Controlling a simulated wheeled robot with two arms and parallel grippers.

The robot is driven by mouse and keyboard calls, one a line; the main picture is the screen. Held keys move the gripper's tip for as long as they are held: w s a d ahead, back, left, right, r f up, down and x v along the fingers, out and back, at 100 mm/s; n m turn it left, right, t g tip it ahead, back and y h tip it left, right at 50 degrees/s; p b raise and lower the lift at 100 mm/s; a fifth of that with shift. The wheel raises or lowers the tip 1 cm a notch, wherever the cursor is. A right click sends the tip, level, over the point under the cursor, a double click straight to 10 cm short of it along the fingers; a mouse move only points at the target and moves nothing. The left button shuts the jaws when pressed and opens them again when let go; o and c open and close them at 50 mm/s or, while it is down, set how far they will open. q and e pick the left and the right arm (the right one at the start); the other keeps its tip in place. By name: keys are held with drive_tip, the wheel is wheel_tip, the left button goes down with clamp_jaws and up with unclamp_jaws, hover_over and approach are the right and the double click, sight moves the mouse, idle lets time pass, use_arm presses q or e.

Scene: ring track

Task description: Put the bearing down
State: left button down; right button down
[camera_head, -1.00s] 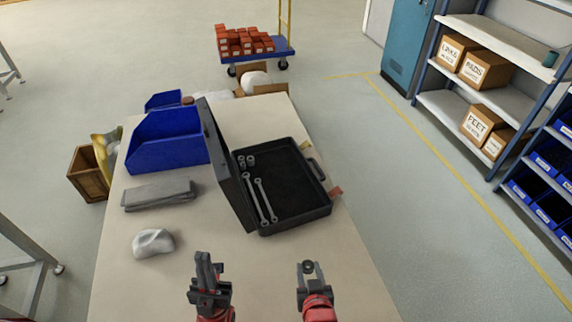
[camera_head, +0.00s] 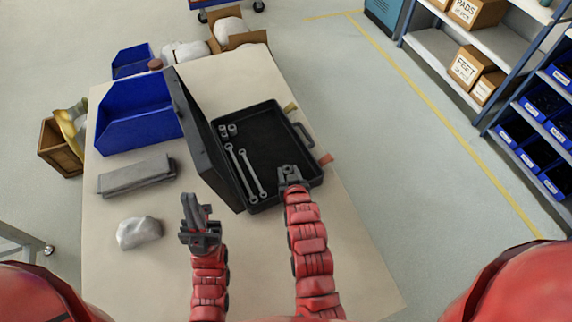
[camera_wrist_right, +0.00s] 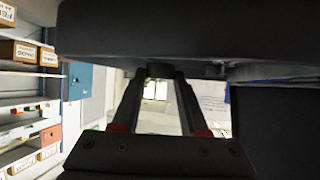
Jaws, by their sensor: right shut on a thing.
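The bearing is a small dark ring; in the head view it is hard to pick out between the jaws. My right gripper (camera_head: 289,172) is shut on it, over the near right part of the open black tool case (camera_head: 262,209). In the right wrist view a small dark piece, the bearing (camera_wrist_right: 160,70), sits between the two fingertips. Whether it touches the case floor I cannot tell. My left gripper (camera_head: 194,212) is above the table, left of the case's near corner, with nothing visible in it; its jaw gap is unclear.
Two wrenches (camera_head: 245,172) and small sockets (camera_head: 228,130) lie in the case's left part; its lid (camera_head: 195,135) stands open at left. A blue bin (camera_head: 137,118), a grey flat object (camera_head: 136,175) and a whitish lump (camera_head: 139,232) are on the table (camera_head: 255,275). The near table is clear.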

sight(287, 168)
drive_tip(key=w, duration=0.3)
drive_tip(key=shift+a+r+p, duration=0.1)
drive_tip(key=shift+a+p, duration=0.05)
drive_tip(key=shift+p, duration=0.15)
drive_tip(key=shift+w+f, duration=0.2)
drive_tip(key=shift+w, duration=0.1)
drive_tip(key=shift+f+p, duration=0.9)
drive_tip(key=shift+f, duration=0.8)
drive_tip(key=shift+f, duration=0.1)
drive_tip(key=shift+f, duration=0.15)
drive_tip(key=shift+c, duration=2.2)
unclamp_jaws()
